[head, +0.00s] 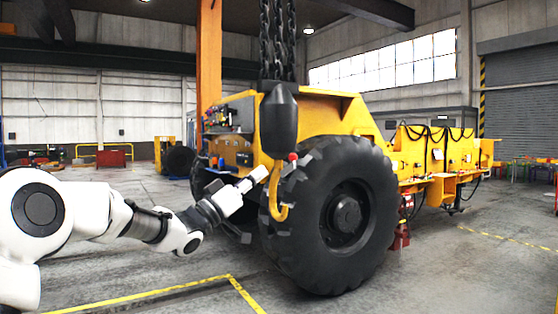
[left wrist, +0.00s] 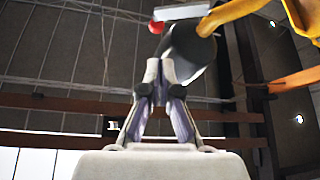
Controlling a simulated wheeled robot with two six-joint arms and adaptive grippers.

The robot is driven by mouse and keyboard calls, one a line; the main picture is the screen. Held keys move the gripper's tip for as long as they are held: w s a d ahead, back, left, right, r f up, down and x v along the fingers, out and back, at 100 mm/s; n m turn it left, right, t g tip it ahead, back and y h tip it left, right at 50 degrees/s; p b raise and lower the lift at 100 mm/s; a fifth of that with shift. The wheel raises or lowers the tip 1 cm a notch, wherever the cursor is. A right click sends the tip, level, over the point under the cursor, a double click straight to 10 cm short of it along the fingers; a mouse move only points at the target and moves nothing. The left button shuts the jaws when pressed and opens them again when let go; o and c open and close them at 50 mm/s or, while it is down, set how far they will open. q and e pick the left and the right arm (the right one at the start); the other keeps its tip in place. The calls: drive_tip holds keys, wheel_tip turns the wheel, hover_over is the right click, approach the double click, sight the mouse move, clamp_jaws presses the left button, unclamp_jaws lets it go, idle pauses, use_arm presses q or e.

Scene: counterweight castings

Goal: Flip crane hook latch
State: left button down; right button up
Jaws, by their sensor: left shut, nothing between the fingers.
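The yellow crane hook (head: 279,207) hangs below a black hook block (head: 279,122) in the head view. A red knob (head: 292,157) sits near the top of the hook's opening. In the left wrist view the red knob (left wrist: 156,27) is at one end of a pale metal latch bar (left wrist: 182,12), near the yellow hook (left wrist: 232,11) and the dark block (left wrist: 188,50). My left gripper (head: 262,173) is shut and empty, its fingertips close beside the hook. In the wrist view the fingertips (left wrist: 158,70) appear just below the knob; contact cannot be told. My right gripper is out of view.
Heavy chains (head: 277,40) hold the block from above. A yellow vehicle with a large black tyre (head: 345,212) stands right behind the hook. An orange post (head: 208,55) rises behind. Floor with yellow lines (head: 150,293) is open at the front.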

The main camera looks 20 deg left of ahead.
sight(284, 152)
use_arm(q)
drive_tip(key=p+x, duration=0.2)
drive_tip(key=x, duration=0.2)
drive_tip(key=p+x, duration=0.1)
drive_tip(key=x, duration=0.3)
drive_tip(key=shift+d+r+p, duration=0.2)
drive_tip(key=shift+r+p, duration=0.15)
drive_tip(key=shift+r, duration=0.15)
drive_tip(key=shift+w+d+r, duration=0.2)
drive_tip(key=shift+f, duration=0.1)
